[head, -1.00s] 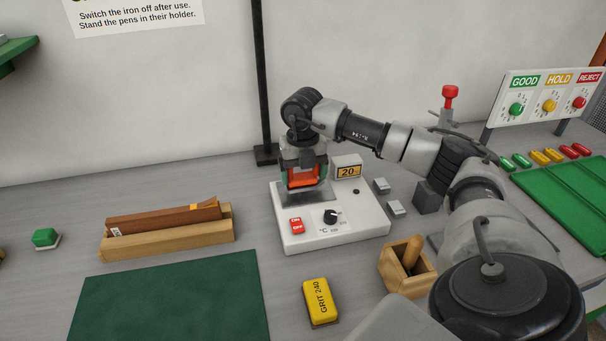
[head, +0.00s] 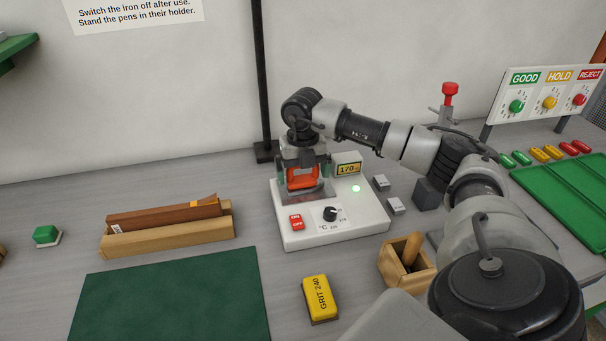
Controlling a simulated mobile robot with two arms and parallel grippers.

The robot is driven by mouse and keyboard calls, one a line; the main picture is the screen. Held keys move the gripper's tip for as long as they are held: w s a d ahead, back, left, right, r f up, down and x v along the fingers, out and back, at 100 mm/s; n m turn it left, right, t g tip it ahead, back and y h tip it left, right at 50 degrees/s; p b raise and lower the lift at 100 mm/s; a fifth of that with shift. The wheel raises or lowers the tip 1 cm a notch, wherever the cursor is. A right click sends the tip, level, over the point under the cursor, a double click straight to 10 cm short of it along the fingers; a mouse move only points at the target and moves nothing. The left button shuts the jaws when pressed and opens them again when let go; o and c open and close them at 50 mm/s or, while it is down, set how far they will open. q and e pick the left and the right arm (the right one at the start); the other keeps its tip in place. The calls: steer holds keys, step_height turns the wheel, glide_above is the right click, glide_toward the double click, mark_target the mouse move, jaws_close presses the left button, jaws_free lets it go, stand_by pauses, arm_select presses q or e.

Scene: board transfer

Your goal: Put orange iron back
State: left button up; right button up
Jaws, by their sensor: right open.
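The orange iron (head: 303,178) sits on the metal plate at the back left of the white station (head: 350,230). My right gripper (head: 304,170) is directly above the iron, pointing down, with its open fingers on either side of the orange handle. Whether the fingers touch the handle I cannot tell. The gripper and wrist hide part of the iron. My left gripper is not in view.
A yellow grit block (head: 320,299) and a wooden holder (head: 392,272) stand in front. A dark green mat (head: 170,305) and a wooden rack (head: 168,236) with brown boards lie left. A black post (head: 260,80) rises behind. Green trays (head: 570,195) are at right.

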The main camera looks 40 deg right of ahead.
step_height(320, 180, up, 11)
steer(key=shift+r+b, duration=0.2)
steer(key=shift+b, duration=0.45)
